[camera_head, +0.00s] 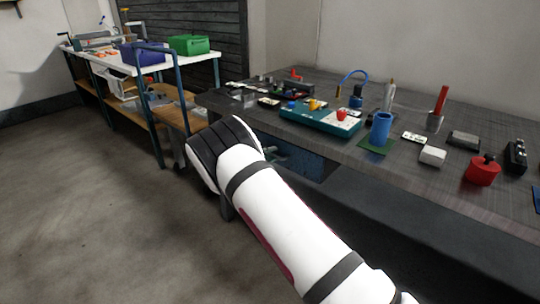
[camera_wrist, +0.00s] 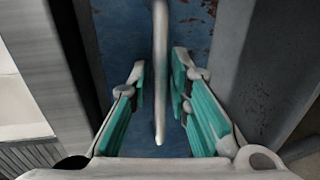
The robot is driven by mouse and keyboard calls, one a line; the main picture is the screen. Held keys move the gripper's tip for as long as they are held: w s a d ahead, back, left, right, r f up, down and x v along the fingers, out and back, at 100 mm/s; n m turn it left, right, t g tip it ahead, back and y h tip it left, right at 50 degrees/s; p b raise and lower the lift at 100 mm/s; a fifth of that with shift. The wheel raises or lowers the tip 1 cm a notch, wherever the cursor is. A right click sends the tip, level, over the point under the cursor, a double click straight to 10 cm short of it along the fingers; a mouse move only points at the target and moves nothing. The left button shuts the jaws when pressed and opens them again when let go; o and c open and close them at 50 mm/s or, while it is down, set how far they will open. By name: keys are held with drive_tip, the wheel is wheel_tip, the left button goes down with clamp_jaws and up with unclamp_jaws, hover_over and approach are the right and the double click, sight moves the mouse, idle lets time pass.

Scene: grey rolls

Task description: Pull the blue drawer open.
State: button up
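The blue drawer (camera_wrist: 196,30) has a worn front with rust spots and fills the middle of the wrist view. A pale bar handle (camera_wrist: 160,100) runs across it, upright in that picture. My gripper (camera_wrist: 159,64) is open, with one teal-padded finger on each side of the handle. Gaps show between the handle and both fingers. In the head view a dark blue part of the drawer (camera_head: 305,162) shows under the table top.
The dark table (camera_head: 375,180) above the drawer bears a blue cup (camera_head: 380,130), a red pot (camera_head: 482,170), a teal box (camera_head: 320,118) and several small items. A shelf bench (camera_head: 120,62) with purple and green bins stands back left. The floor (camera_head: 90,215) at left is clear.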

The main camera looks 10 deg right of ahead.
drive_tip(key=shift+c, duration=0.6)
clamp_jaws()
drive_tip(key=f+v, duration=0.3)
drive_tip(key=v, duration=1.1)
drive_tip(key=a+f+v, duration=0.1)
drive_tip(key=f+v, duration=0.2)
drive_tip(key=v, duration=1.1)
drive_tip(key=shift+s+a, duration=0.25)
drive_tip(key=shift+s, duration=0.2)
drive_tip(key=shift+r, duration=0.1)
drive_tip(key=shift+o, duration=0.6)
unclamp_jaws()
drive_tip(key=shift+a, duration=0.1)
